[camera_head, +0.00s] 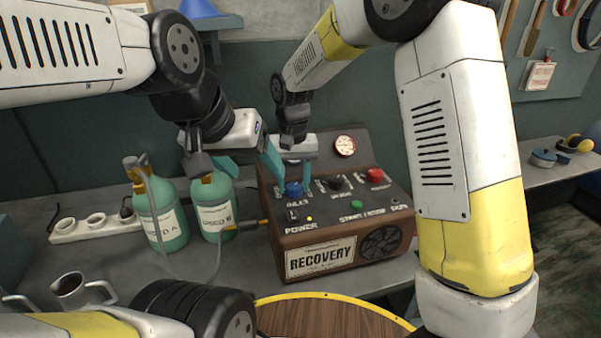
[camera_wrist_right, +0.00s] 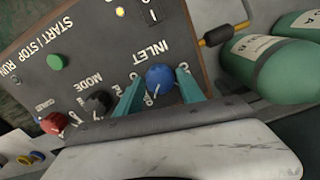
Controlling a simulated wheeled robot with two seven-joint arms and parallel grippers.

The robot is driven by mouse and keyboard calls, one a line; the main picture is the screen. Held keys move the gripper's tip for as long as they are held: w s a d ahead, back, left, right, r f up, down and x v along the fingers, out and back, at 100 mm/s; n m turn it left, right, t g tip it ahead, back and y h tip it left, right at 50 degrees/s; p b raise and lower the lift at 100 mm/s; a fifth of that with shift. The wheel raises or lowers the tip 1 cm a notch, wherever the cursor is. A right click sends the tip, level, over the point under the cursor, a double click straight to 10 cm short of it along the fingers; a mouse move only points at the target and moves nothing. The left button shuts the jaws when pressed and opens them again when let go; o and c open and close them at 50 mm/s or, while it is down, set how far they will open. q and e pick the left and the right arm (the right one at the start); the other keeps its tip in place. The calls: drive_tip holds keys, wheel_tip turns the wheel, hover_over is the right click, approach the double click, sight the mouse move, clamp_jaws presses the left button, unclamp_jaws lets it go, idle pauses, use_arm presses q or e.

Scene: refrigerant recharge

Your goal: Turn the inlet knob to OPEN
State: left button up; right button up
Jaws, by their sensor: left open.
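The blue inlet knob (camera_head: 293,188) is on the top panel of the brown RECOVERY machine (camera_head: 390,212), at its left. In the right wrist view the knob (camera_wrist_right: 159,77) sits beside the INLET lettering. My right gripper (camera_head: 293,178) reaches down over the panel. Its teal fingers (camera_wrist_right: 160,85) stand on either side of the knob, with narrow gaps appearing between them and it. The knob's exact pointer setting cannot be read.
Two green bottles (camera_head: 164,222) with hoses stand left of the machine. The panel also has a black mode knob (camera_wrist_right: 97,103), a red knob (camera_head: 376,175) and a green button (camera_wrist_right: 55,62). A metal mug (camera_head: 72,290) and a power strip (camera_head: 90,226) are at left.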

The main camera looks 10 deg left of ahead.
clamp_jaws()
drive_tip(key=shift+n, duration=0.4)
drive_tip(key=n, duration=0.3)
drive_tip(key=shift+n, duration=0.3)
drive_tip(key=n, duration=0.4)
drive_tip(key=shift+n, duration=0.3)
drive_tip(key=n, duration=0.8)
drive_tip(key=shift+n, duration=0.3)
drive_tip(key=shift+r+n, duration=0.1)
drive_tip(key=shift+n, duration=0.2)
